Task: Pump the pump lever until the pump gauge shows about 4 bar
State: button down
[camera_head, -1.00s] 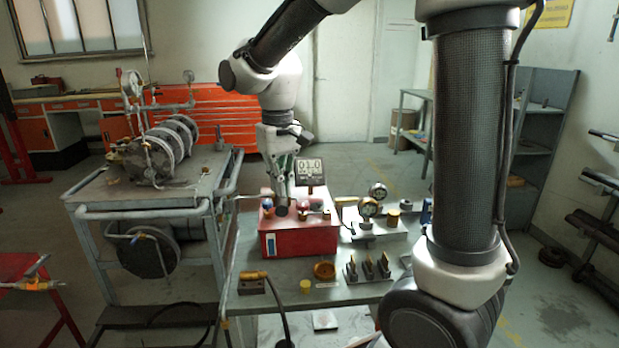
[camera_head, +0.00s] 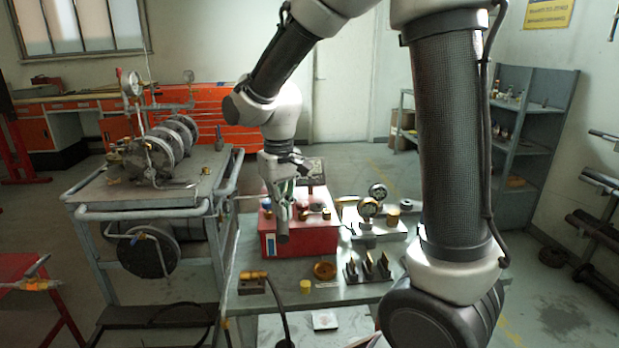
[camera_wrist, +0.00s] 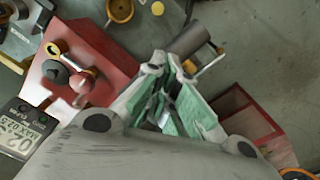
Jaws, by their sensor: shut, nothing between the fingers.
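The red pump unit (camera_head: 315,238) stands on the grey bench. The pump lever's dark round grip (camera_head: 283,232) is low in front of it; in the wrist view the grip (camera_wrist: 190,40) lies just past my fingertips. My gripper (camera_head: 281,210) is shut and empty, pointing down directly above the lever grip; in the wrist view (camera_wrist: 172,62) its green-padded fingers are together. I cannot tell whether they touch the lever. The digital pump gauge (camera_head: 312,171) is behind the unit and unreadable from the head; in the wrist view its display (camera_wrist: 20,130) is cut off and its digits are unclear.
A brass-ended hose fitting (camera_head: 253,276), a yellow cap (camera_head: 305,286), a brass dish (camera_head: 325,270) and a small rack (camera_head: 368,270) lie in front. A trolley with a valve (camera_head: 150,155) stands left.

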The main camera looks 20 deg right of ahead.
notch_tip(320, 180, up, 10)
jog(key=shift+f, duration=0.25)
dwell(1.7)
jog(key=shift+f, duration=1.9)
jog(key=shift+r, duration=2)
jog(key=shift+r, duration=2.45)
